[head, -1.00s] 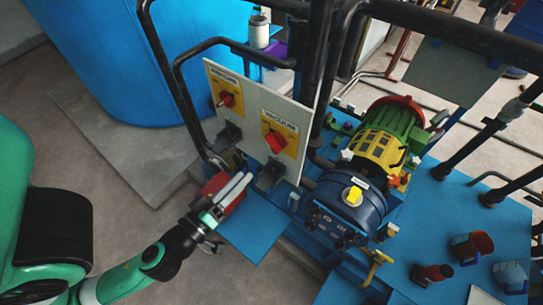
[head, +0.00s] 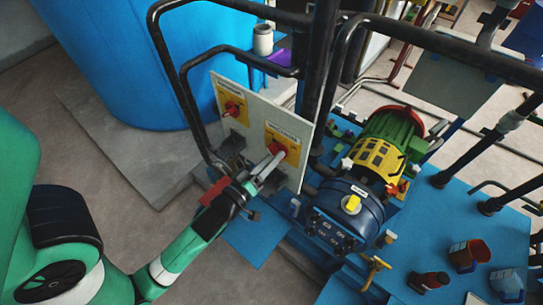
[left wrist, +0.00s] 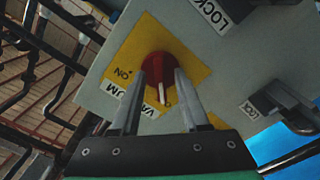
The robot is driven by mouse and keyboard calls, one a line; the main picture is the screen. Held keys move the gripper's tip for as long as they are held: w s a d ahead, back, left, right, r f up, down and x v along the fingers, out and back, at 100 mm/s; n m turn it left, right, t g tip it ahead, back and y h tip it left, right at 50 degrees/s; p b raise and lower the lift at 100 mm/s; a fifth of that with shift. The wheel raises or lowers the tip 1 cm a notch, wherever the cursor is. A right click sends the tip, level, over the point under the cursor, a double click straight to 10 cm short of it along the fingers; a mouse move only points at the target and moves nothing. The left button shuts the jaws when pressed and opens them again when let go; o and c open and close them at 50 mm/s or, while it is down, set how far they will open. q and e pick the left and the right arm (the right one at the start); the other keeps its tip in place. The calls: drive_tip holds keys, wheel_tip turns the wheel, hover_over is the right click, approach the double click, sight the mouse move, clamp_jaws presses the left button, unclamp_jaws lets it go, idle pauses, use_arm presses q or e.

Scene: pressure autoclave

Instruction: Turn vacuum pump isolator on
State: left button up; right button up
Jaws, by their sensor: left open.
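The vacuum pump isolator is a red rotary knob (head: 291,150) on a yellow plate, on the right of a pale upright panel (head: 252,112). In the left wrist view the knob (left wrist: 153,70) shows a white mark pointing down the picture, while the word ON lies to its left. My left gripper (head: 271,163) is at the front of this knob. In the left wrist view its open fingers (left wrist: 158,85) stand on either side of the knob's lower part. I cannot tell whether they touch it. My right gripper is not in view.
A second red knob (head: 232,109) on a yellow plate sits on the panel's left. Grey lock brackets (left wrist: 279,103) stick out below the knobs. Black pipes (head: 180,85) frame the panel's left side. The motor and pump (head: 350,205) stand to its right.

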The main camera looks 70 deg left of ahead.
use_arm(q)
clamp_jaws()
drive_tip(key=shift+m, duration=0.5)
drive_tip(key=m+p, duration=0.3)
drive_tip(key=m, duration=1.4)
drive_tip(key=shift+p, duration=0.4)
idle(0.4)
